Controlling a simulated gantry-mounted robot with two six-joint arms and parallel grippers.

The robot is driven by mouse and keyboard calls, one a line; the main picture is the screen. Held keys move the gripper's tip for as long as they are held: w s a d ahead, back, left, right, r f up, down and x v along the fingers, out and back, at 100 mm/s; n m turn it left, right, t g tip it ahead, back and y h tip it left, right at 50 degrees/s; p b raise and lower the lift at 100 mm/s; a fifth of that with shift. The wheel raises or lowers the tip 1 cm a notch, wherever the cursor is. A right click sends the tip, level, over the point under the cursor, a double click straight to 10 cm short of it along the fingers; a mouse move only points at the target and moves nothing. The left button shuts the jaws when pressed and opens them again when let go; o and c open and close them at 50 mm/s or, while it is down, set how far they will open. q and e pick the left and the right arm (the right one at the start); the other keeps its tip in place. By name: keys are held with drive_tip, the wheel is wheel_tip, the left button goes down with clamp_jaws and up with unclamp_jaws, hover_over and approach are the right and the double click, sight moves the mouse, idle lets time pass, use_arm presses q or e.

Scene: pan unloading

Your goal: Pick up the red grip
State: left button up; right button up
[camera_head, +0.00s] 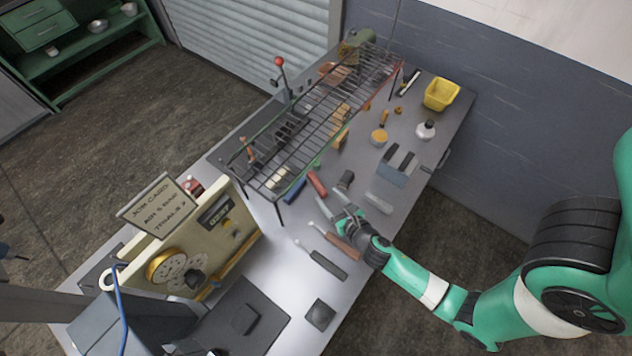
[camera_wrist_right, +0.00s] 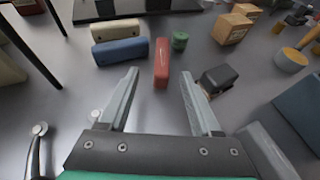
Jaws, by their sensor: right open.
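The red grip (camera_head: 317,184) lies on the grey workbench, near the front edge of the wire rack. In the right wrist view the red grip (camera_wrist_right: 161,62) lies lengthwise, ahead of and between my open fingers. My right gripper (camera_head: 338,201) is open and empty, with its fingertips a short way from the red grip. In the right wrist view both fingers of the right gripper (camera_wrist_right: 160,82) stand wide apart and do not touch the grip. My left gripper is not clearly visible.
A blue block (camera_wrist_right: 120,51) lies left of the red grip, a green cylinder (camera_wrist_right: 180,40) beyond its right side and a black block (camera_wrist_right: 217,79) to the right. The wire rack (camera_head: 320,105) stands over the bench. Tools with dark and brown handles (camera_head: 328,264) lie nearby.

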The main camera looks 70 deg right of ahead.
sight(319, 185)
drive_tip(key=shift+x, duration=1.15)
drive_tip(key=x, duration=0.3)
drive_tip(key=b+x, duration=0.1)
drive_tip(key=x, duration=0.1)
drive_tip(key=shift+w+d+r, duration=0.1)
drive_tip(key=shift+d+r, duration=0.15)
drive_tip(key=shift+d, duration=0.05)
clamp_jaws()
